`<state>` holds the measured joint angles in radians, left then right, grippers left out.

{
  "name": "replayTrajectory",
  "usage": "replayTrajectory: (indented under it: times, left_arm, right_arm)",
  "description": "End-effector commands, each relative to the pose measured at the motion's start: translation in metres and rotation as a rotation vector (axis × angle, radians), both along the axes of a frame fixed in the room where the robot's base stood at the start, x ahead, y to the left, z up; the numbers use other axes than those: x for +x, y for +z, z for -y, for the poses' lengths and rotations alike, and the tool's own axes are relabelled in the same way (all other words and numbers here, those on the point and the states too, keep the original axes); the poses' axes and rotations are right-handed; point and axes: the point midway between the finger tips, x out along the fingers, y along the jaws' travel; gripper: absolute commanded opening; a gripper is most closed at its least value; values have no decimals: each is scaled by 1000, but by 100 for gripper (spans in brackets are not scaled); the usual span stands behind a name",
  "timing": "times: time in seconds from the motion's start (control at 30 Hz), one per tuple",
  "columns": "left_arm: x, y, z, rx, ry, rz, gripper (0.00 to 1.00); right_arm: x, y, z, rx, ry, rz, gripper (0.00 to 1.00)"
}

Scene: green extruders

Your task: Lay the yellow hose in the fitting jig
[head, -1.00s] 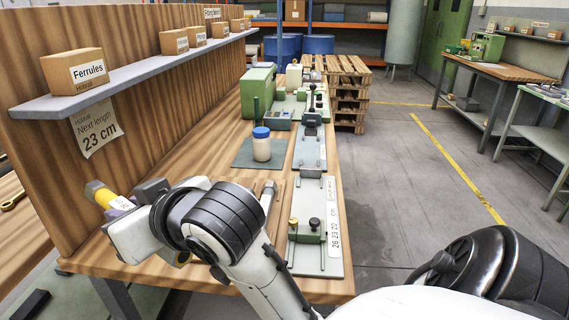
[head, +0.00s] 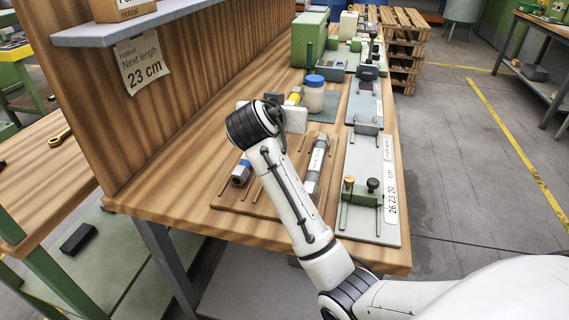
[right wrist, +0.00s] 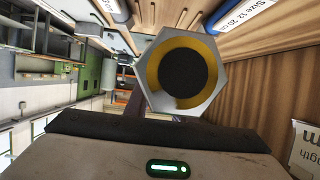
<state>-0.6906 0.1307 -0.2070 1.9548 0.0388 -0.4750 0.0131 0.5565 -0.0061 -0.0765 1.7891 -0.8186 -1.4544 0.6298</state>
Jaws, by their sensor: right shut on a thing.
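The yellow hose (head: 294,97) is in my right gripper (head: 291,112), above the bench beside the jar; the wrist and gripper body hide most of it. In the right wrist view its end (right wrist: 183,74) shows as a silver hexagonal fitting with a yellow ring around a dark bore, just beyond the gripper. A grey plate with dark cradles (head: 363,108), which looks like the fitting jig, lies right of the gripper, apart from the hose. No hose shows in it. My left gripper is out of view.
A wooden rack (head: 262,207) holds a blue hose (head: 241,172) and a grey-white hose (head: 317,160). A blue-lidded jar (head: 314,97) stands close behind the gripper. A gauge plate (head: 360,217) with knobs lies at the front right. The tall wooden panel (head: 200,75) bounds the left.

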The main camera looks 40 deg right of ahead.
Motion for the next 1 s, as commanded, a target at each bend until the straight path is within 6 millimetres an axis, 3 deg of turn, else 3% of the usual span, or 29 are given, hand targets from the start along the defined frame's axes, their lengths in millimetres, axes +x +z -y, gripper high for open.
replayTrajectory:
  times: [0.2, 0.63, 1.0]
  left_arm:
    - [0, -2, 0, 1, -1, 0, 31]
    - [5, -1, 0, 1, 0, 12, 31]
    - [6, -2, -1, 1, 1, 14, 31]
  right_arm:
    - [0, -42, 2, -3, -8, -5, 0]
    - [0, -90, 2, -3, -7, -6, 0]
    - [0, -99, 1, 0, -7, -1, 0]
